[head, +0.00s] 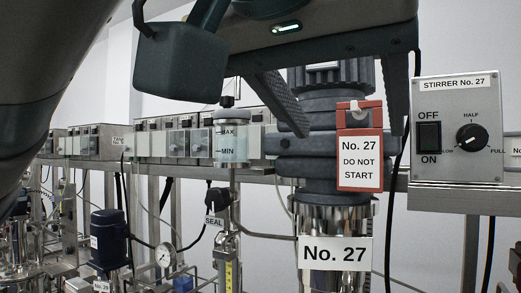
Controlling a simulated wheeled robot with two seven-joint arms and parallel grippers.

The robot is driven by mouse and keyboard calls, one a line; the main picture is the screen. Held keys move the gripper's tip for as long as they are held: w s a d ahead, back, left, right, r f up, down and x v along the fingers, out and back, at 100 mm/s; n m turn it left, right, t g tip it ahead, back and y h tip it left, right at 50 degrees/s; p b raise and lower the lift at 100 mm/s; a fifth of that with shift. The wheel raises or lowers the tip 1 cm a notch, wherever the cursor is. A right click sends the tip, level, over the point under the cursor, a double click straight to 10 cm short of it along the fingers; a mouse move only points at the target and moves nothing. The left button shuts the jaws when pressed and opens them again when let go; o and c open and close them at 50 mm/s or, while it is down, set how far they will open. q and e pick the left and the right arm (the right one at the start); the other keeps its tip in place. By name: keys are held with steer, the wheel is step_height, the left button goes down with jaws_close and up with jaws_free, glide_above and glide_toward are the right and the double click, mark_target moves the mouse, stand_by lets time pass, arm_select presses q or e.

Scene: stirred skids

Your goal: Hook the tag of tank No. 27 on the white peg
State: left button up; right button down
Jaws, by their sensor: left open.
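The red tag (360,183), with a white label reading "No. 27 DO NOT START", is upright in front of the dark ribbed motor (305,168) of tank No. 27 (335,279). A red loop (374,117) tops the tag. A small white piece (354,106) shows at the loop; I cannot tell whether it is the white peg or whether the loop is around it. My left gripper (349,128) comes in from above, open, its two fingers on either side of the tag's upper part, apart from it. My right gripper is not in view.
A grey control box (455,165) labelled "STIRRER No. 27" stands on the rail at right, close to my left gripper's right finger. A sight glass (232,146) marked MAX and MIN stands left of the motor. A black cable (399,170) hangs between motor and box. Several more boxes line the rail at left.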

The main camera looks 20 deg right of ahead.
arm_select(q)
steer(key=b+v, duration=0.3)
steer(key=v, duration=0.7)
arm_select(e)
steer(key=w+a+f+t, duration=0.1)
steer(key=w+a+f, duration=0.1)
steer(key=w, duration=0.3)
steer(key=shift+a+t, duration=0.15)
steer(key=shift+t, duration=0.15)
arm_select(q)
steer(key=shift+s+a, duration=0.1)
steer(key=shift+a, duration=0.05)
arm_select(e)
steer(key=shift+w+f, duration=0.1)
